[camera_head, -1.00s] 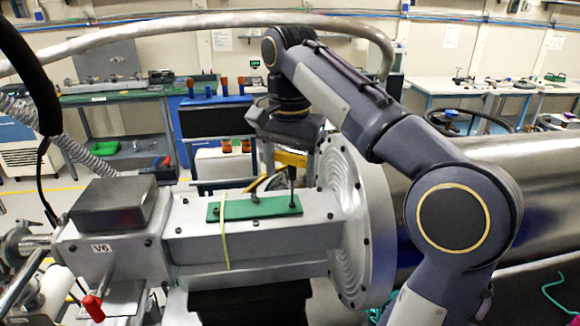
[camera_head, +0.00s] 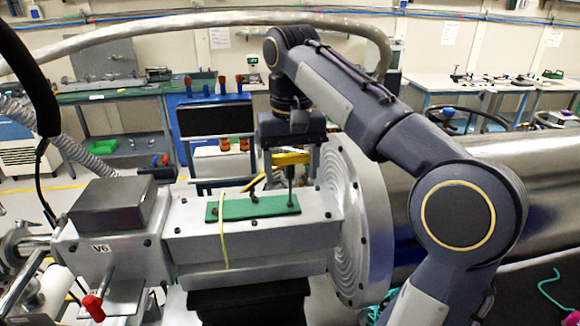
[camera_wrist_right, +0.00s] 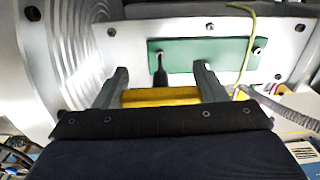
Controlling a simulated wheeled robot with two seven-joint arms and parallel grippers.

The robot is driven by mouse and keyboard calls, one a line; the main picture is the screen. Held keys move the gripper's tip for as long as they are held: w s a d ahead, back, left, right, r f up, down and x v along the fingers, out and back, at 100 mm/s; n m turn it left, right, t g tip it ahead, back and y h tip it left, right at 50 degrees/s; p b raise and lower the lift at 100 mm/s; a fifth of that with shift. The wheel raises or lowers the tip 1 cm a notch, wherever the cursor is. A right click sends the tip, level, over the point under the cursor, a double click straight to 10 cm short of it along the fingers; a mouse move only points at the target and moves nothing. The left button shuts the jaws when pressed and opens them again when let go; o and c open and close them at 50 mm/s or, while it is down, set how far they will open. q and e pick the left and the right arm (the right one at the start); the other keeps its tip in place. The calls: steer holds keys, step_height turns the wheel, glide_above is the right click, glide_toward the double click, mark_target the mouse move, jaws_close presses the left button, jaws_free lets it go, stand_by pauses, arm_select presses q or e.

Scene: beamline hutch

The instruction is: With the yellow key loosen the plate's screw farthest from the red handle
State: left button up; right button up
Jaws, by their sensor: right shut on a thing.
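The green plate (camera_head: 230,210) lies on top of the grey metal block, with a dark screw (camera_head: 254,198) near its middle. The yellow key (camera_head: 291,158) is in my right gripper (camera_head: 291,165), its dark shaft pointing down onto the plate's right end. The screw under the tip is hidden. In the right wrist view the yellow key (camera_wrist_right: 160,97) sits between both fingers (camera_wrist_right: 160,85), its shaft reaching the left end of the green plate (camera_wrist_right: 185,58). The red handle (camera_head: 94,307) is at lower left, far from the key. My left gripper is not in view.
A thin yellow-green cord (camera_head: 223,235) hangs over the plate's left part. The big round flange (camera_head: 355,220) stands close right of the key. A box marked V6 (camera_head: 105,205) is left of the block.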

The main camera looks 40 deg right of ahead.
stand_by(0.4)
steer(key=n, duration=0.4)
steer(key=shift+d, duration=0.15)
steer(key=n, duration=0.4)
steer(key=shift+d+r, duration=0.1)
steer(key=shift+d, duration=0.05)
stand_by(0.3)
steer(key=n, duration=0.4)
steer(key=shift+d, duration=0.15)
